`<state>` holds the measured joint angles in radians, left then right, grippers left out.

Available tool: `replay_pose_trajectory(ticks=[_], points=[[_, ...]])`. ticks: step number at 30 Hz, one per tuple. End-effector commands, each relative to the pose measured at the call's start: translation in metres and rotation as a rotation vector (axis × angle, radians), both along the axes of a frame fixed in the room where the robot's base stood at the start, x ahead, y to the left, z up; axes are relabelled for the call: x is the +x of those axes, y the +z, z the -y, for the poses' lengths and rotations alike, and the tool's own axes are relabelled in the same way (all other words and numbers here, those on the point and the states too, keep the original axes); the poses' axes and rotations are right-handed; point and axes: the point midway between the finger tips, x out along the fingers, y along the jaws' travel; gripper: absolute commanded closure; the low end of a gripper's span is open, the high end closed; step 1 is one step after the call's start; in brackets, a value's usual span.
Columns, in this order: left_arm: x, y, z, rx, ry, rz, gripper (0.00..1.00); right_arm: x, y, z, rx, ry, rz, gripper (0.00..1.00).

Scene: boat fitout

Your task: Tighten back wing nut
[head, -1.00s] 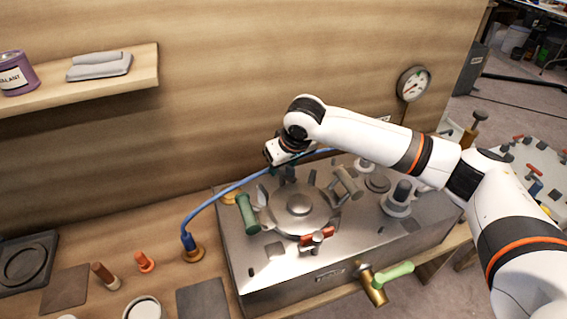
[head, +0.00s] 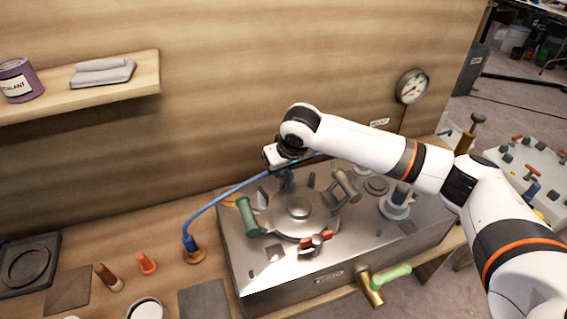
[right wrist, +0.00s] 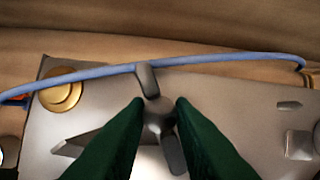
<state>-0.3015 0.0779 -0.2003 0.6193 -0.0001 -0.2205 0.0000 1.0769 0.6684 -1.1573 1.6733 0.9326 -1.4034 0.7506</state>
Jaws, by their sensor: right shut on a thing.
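The steel box has a round hatch lid (head: 299,210) on its top. The back wing nut is a grey nut with two wings, and it shows in the right wrist view (right wrist: 147,80). My right gripper (right wrist: 159,106) comes down over it with dark green fingers, shut on its hub. One wing points up and slightly left, the other down and right. In the head view my right gripper (head: 286,176) is at the lid's back edge, and it mostly hides the back nut. My left gripper is in neither view.
A green-handled clamp (head: 247,216) stands left of the lid, a red-winged nut (head: 315,242) in front, and a grey handle (head: 345,185) right. A blue hose (head: 228,192) runs close behind the gripper. A brass valve with a green lever (head: 392,276) sticks out in front.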

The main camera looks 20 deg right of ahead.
Motion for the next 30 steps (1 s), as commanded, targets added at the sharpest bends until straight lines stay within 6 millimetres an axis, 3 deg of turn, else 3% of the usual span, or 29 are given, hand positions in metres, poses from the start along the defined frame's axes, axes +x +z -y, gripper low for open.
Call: replay_pose_trajectory(ticks=[1, 6, 15, 30], points=[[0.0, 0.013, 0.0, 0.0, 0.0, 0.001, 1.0, -0.001, 0.005, -0.001, 0.0, -0.027, -0.003, 1.0], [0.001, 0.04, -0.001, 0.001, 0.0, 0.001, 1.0, -0.001, 0.007, -0.002, 0.0, -0.148, -0.004, 1.0], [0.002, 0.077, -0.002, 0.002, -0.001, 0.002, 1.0, -0.001, 0.005, -0.003, -0.001, -0.366, -0.005, 1.0], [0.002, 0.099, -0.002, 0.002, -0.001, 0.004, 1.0, 0.0, 0.001, -0.002, -0.003, -0.529, 0.0, 1.0]])
